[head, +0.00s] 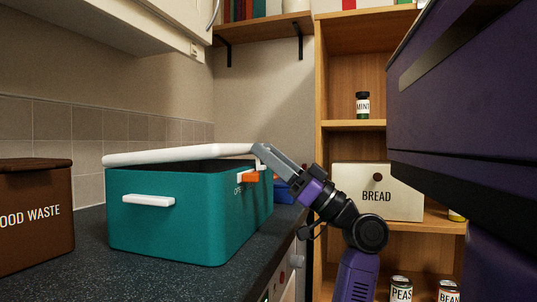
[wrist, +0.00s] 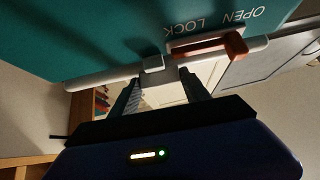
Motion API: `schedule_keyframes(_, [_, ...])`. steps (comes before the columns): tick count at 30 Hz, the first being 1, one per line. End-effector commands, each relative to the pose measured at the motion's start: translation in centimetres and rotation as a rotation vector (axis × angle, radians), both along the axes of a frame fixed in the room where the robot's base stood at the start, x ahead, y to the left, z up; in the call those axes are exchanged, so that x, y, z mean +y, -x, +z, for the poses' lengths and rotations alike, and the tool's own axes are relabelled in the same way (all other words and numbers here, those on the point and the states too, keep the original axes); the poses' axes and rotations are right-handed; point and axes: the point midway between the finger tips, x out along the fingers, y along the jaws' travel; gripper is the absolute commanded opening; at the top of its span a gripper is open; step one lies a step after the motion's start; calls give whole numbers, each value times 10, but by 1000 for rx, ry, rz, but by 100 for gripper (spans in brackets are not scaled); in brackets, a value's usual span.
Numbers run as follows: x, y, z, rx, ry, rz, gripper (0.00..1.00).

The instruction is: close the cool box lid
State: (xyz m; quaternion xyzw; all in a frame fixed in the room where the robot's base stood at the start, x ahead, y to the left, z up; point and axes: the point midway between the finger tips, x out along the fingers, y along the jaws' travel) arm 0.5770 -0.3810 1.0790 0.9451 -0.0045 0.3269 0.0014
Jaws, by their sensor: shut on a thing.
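The teal cool box (head: 170,210) stands on the dark counter in the head view, with a white side handle (head: 148,201). Its white lid (head: 175,155) lies low over the box, slightly tilted, with a narrow gap under its right part. My gripper (head: 262,150) is at the lid's right edge, shut on it. In the wrist view, my gripper (wrist: 163,80) holds a white part of the lid's edge (wrist: 105,78). An orange latch (head: 250,178) sits on the box's right face; it also shows in the wrist view (wrist: 236,45), beside the words OPEN and LOCK.
A brown food waste bin (head: 35,225) stands left of the box. A blue item (head: 284,192) is partly hidden behind my arm. Wooden shelves at right hold a bread bin (head: 350,190), a mint jar (head: 363,105) and cans. A wall cupboard hangs above the box.

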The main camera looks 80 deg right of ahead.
Motion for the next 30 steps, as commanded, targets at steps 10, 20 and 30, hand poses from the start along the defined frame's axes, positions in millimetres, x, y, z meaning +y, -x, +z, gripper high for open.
schedule_keyframes(10, [1, -4, -4, 12, -1, 5, 0])
schedule_keyframes(20, [1, -3, -2, 7, -1, 4, 76])
schedule_keyframes(30, [0, 11, -12, 6, -2, 2, 76])
